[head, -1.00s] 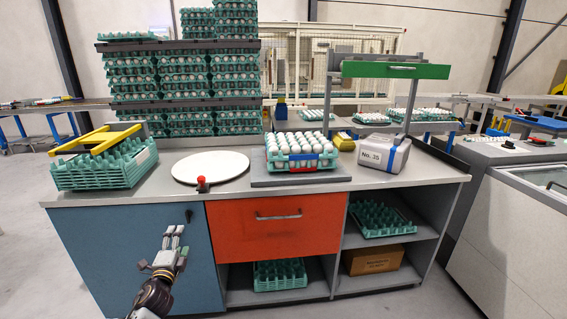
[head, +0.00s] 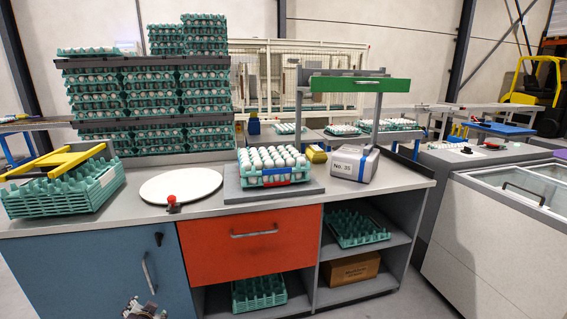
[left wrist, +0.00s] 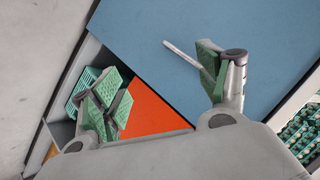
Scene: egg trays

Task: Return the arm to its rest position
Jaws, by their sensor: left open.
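My left gripper (left wrist: 165,90) is open and empty in the left wrist view, its green-padded fingers apart. Behind it are the blue cabinet door (left wrist: 270,50) with its handle and the orange drawer front (left wrist: 150,108). In the head view only a small part of my left gripper (head: 146,310) shows at the bottom edge, in front of the blue door (head: 95,265), low and below the countertop. It touches nothing that I can see. My right gripper is in neither view.
The countertop (head: 215,208) holds an egg tray (head: 270,184) on a grey plate, a white disc (head: 181,186), stacked empty trays (head: 65,198) and a grey box (head: 353,165). Shelves below hold empty trays and a cardboard box (head: 350,271). The floor at right front is clear.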

